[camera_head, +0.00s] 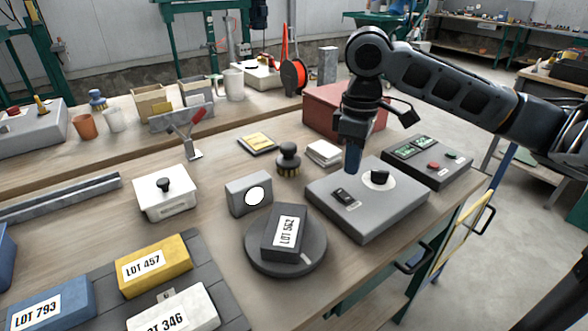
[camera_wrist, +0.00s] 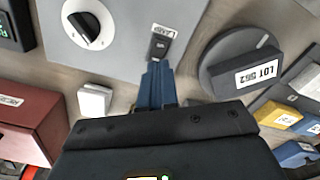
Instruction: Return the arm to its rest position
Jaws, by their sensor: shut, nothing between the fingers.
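My gripper (camera_head: 353,160) hangs from my arm in the head view, above the back edge of a grey control box (camera_head: 350,222). Its blue fingers are together and empty, and they also show in the wrist view (camera_wrist: 157,72). The box carries a black knob (camera_head: 380,177) on a white dial and a dark rocker switch (camera_head: 344,197). In the wrist view the switch (camera_wrist: 160,44) lies just beyond the fingertips, with a gap I cannot judge, and the knob (camera_wrist: 87,28) is at upper left. My arm reaches in from the right.
A dark LOT 562 block (camera_head: 284,232) sits on a round turntable (camera_head: 258,257). Close around my gripper are a red box (camera_head: 322,108), a brush (camera_head: 288,160), white pads (camera_head: 323,153) and a dark panel (camera_head: 448,170) with displays.

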